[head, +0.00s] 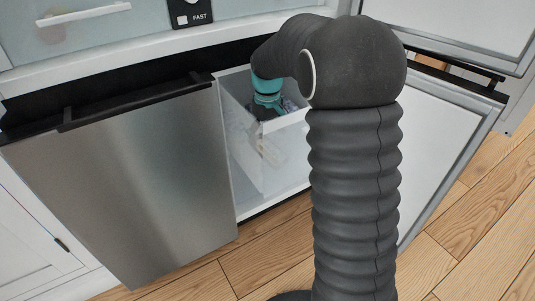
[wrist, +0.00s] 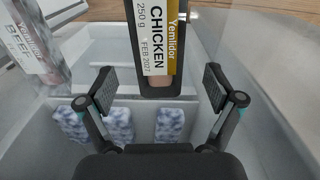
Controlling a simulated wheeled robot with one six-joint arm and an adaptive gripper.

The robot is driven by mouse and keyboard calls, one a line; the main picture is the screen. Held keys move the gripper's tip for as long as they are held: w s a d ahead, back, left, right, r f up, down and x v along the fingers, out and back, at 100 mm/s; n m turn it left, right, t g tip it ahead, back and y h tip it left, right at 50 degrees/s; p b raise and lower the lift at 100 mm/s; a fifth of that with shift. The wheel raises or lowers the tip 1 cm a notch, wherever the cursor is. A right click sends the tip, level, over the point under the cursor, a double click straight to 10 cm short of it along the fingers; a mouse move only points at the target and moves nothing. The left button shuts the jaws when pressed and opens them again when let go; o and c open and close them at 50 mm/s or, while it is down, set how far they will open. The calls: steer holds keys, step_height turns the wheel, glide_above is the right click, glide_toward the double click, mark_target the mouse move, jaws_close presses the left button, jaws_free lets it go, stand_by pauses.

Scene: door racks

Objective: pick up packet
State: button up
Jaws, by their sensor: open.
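A chicken packet (wrist: 157,40), with a white, black and yellow label, stands in the wrist view at top centre. Its lower end reaches between the fingertips of my gripper (wrist: 159,88), which is open with a finger on each side and a gap to both. I cannot tell how far the packet is in depth. A beef packet (wrist: 32,50) leans at the left. Several blue-and-white packets (wrist: 118,124) lie lower down near my fingers. In the head view my gripper reaches into the open drawer, its fingertips largely hidden.
The pale see-through drawer (head: 288,132) has walls close around my gripper. A steel door panel (head: 140,180) stands open at left and a white inner door (head: 440,140) at right. Wooden floor (head: 470,235) is clear at lower right.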

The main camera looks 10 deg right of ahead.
steer(key=shift+d+f+b, duration=0.1)
steer(key=shift+f+b, duration=0.25)
steer(key=shift+f, duration=2.7)
steer(key=c, duration=1.4)
steer(key=shift+c, duration=0.4)
steer(key=shift+r, duration=0.2)
